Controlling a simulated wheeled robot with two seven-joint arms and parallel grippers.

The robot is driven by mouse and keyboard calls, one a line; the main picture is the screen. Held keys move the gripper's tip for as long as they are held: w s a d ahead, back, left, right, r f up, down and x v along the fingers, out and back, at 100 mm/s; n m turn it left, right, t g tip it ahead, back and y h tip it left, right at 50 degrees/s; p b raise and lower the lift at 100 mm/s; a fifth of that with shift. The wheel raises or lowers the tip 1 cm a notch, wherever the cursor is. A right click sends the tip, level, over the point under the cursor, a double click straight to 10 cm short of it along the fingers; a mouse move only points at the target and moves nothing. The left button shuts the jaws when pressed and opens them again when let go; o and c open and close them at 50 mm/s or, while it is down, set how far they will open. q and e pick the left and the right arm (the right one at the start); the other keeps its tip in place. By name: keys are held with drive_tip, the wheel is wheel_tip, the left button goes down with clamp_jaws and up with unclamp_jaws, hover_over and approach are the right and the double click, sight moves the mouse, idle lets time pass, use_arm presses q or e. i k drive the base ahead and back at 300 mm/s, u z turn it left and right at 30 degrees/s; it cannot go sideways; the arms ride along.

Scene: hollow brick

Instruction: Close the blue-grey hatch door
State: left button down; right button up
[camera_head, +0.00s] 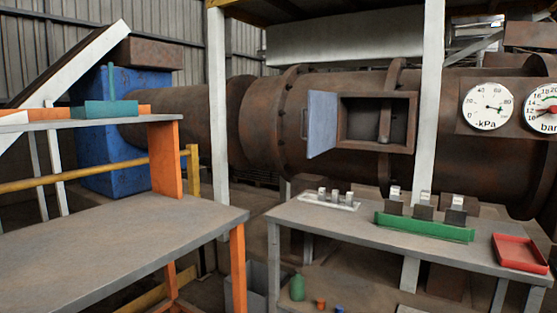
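The blue-grey hatch door (322,124) stands swung open on the rusty cylinder in the camera_head view. It hangs at the left side of the rectangular hatch frame (411,124) and sticks out toward me. The opening shows a dark inside with a rusty vertical piece in it. A small handle-like bar shows at the door's left edge. Neither of my grippers is in view.
A grey table (130,222) with orange legs fills the left front. A second grey table (300,213) below the hatch holds a green tray (425,228), a white tray and a red tray (520,252). A white post (430,100) stands right of the hatch.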

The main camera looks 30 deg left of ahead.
sight(321, 109)
drive_tip(key=u, duration=3.55)
drive_tip(key=i, duration=0.1)
drive_tip(key=z, duration=2.15)
drive_tip(key=i, duration=1.05)
drive_tip(key=z, duration=0.65)
drive_tip(key=i, duration=0.75)
drive_tip(key=z, duration=0.7)
